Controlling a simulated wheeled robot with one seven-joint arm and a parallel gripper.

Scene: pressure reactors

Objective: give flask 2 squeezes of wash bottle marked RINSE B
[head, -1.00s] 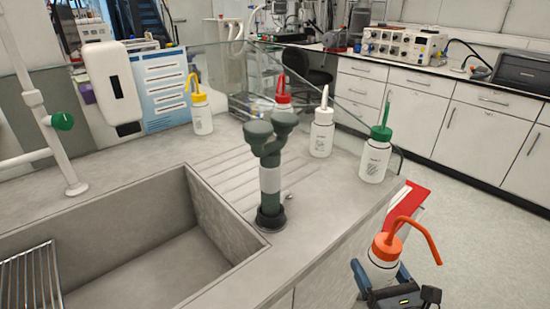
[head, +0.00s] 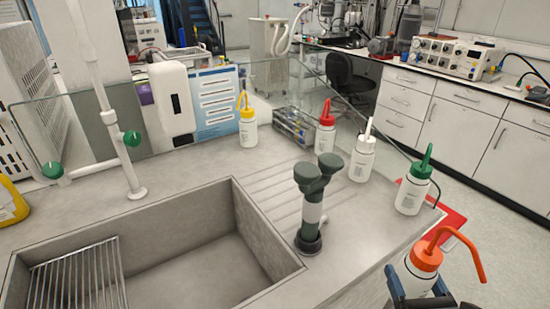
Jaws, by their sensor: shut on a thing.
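My gripper (head: 418,292) is at the lower right of the head view, shut on a white wash bottle with an orange cap and bent orange spout (head: 425,258). The bottle is roughly upright, beside the bench's right edge, and its label cannot be seen. Other white wash bottles stand on the bench: one with a yellow cap (head: 248,128), one with a red cap (head: 325,134), one with a white cap (head: 362,158) and one with a green cap (head: 411,189). Their label text is too small to read. No flask is clearly visible.
A sink (head: 185,253) with a wire rack (head: 75,282) is at the left. A dark green double-headed fixture (head: 313,212) stands upright on the bench. Glass panels edge the back of the bench. A red object (head: 447,222) lies beyond the right edge.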

